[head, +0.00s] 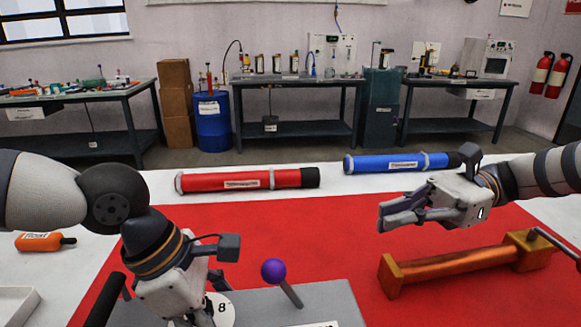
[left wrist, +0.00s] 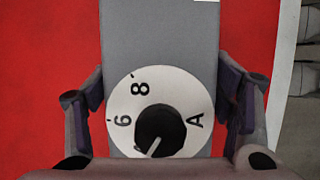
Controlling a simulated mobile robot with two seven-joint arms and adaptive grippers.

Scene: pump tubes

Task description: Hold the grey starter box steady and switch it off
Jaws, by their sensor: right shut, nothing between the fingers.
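The grey starter box (head: 335,299) lies on the red mat at the front, cut off by the lower edge of the head view. It carries a white dial (head: 222,312) and a lever with a purple ball (head: 274,270). In the left wrist view the box (left wrist: 160,40) shows the dial (left wrist: 185,90), marked 8, 6 and A. Its black knob (left wrist: 160,128) has a white mark pointing lower left. My left gripper (left wrist: 163,100) has its fingers spread, one at each side of the box; I cannot tell whether they touch it. My right gripper (head: 385,214) is shut and empty above the mat.
An orange bracket (head: 455,262) lies on the red mat (head: 330,225) below my right gripper. Red (head: 240,180) and blue (head: 395,162) tubes lie behind. An orange bottle (head: 40,241) lies at left. Mat between the box and bracket is clear.

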